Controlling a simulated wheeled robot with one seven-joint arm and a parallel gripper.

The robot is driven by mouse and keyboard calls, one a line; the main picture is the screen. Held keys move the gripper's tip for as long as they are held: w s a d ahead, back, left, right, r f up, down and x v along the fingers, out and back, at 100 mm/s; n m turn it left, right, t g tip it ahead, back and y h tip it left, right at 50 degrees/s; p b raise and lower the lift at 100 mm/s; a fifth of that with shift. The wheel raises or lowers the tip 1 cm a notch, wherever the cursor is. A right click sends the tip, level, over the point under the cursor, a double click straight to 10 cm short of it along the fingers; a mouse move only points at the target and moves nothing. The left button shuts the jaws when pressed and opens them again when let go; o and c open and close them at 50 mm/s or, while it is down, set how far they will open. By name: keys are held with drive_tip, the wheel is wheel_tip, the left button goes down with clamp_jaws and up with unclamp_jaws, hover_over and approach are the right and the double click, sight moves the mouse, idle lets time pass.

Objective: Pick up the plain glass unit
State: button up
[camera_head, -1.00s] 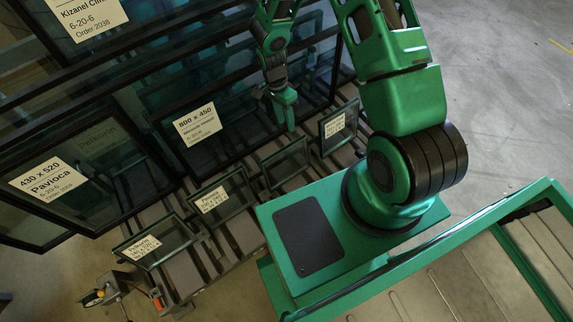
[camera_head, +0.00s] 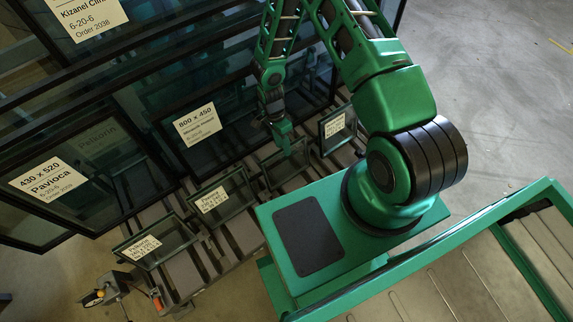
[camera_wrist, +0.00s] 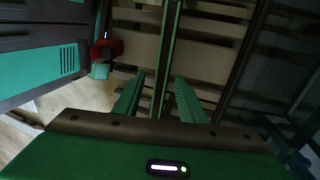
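The plain glass unit (camera_head: 286,168) is a small dark-framed pane with no label. It stands in the row of small units on the slatted rack. My gripper (camera_head: 284,140) is at its upper edge in the head view. In the wrist view my gripper (camera_wrist: 159,80) has its two green fingers apart. The glass unit (camera_wrist: 168,50) shows there nearly edge-on, running up from between the fingers. A gap shows beside the fingers, and I see no clear contact. The lower part of the unit is hard to make out.
Labelled small units stand on both sides: one to the right (camera_head: 338,128), one to the left (camera_head: 222,196), and another at lower left (camera_head: 157,240). Large framed panes, one labelled 800 x 450 (camera_head: 200,128), stand close behind. Open floor (camera_head: 490,100) lies to the right.

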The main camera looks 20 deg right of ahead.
drive_tip(key=shift+x, duration=1.8)
drive_tip(key=shift+w, duration=0.1)
clamp_jaws()
drive_tip(key=shift+w+r, duration=0.1)
drive_tip(key=shift+w, duration=0.05)
